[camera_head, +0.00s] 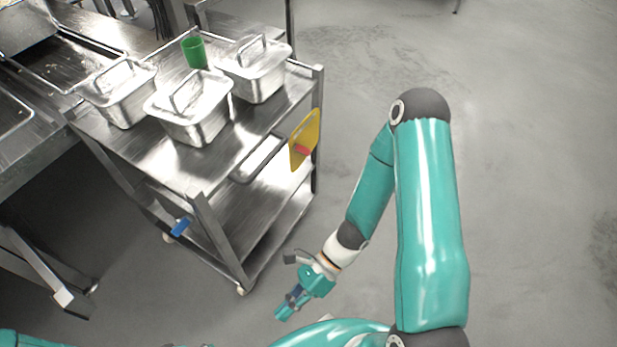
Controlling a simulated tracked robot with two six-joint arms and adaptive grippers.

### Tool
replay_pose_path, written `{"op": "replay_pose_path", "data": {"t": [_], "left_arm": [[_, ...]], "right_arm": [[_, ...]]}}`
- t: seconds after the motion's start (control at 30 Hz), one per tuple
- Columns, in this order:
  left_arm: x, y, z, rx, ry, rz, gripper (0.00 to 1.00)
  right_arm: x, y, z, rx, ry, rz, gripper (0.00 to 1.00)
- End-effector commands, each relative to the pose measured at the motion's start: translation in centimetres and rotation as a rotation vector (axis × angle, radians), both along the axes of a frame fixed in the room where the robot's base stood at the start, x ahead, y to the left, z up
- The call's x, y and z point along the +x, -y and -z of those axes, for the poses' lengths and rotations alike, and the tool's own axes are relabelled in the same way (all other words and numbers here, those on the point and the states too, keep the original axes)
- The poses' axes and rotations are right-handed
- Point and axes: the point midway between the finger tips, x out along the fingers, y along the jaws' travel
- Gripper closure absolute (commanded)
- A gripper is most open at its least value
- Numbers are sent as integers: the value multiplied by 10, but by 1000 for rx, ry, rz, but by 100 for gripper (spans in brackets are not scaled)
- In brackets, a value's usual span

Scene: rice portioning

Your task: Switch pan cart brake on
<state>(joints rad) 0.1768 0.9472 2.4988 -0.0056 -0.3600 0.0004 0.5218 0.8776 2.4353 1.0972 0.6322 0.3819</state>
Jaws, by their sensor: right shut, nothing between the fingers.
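The steel pan cart (197,171) stands at the left centre, with several lidded steel pans on its top shelf. A yellow plate (305,138) with a red piece (302,150) on it is at the cart's right end. A blue piece (181,227) sticks out low on the cart's left side. I cannot tell which of these pieces is the brake. My right gripper (282,312) is shut and empty, pointing down and left, in front of the cart's near corner and apart from it. My left gripper is out of view.
A green cup (194,53) stands among the pans. A steel counter (35,150) is close to the cart's left side. A caster (241,291) shows under the near corner. The grey floor (530,170) to the right is clear.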

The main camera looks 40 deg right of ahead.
Motion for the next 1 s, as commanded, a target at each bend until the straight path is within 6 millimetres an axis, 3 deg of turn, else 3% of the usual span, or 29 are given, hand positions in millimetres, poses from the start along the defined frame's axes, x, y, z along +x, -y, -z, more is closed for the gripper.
{"op": "replay_pose_path", "data": {"t": [0.03, 0.07, 0.17, 0.2, 0.3, 0.4, 0.53, 0.63, 1.0], "left_arm": [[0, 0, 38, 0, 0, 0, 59], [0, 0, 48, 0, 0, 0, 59], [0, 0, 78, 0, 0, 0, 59], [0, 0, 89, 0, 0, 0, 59], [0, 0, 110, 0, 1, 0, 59], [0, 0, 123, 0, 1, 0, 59], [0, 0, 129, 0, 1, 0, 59], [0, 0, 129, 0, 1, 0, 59], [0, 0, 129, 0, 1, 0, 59]], "right_arm": [[30, 6, 21, 92, -90, 215, 100], [50, 13, 21, 155, -139, 345, 100], [114, 56, 20, 375, -242, 747, 100], [136, 80, 21, 461, -258, 889, 100], [172, 147, 21, 653, -250, 1180, 100], [186, 202, 19, 793, -207, 1373, 100], [189, 243, 15, 895, -158, 1501, 100], [189, 254, 12, 920, -142, 1531, 100], [192, 252, 11, 918, -141, 1527, 100]]}}
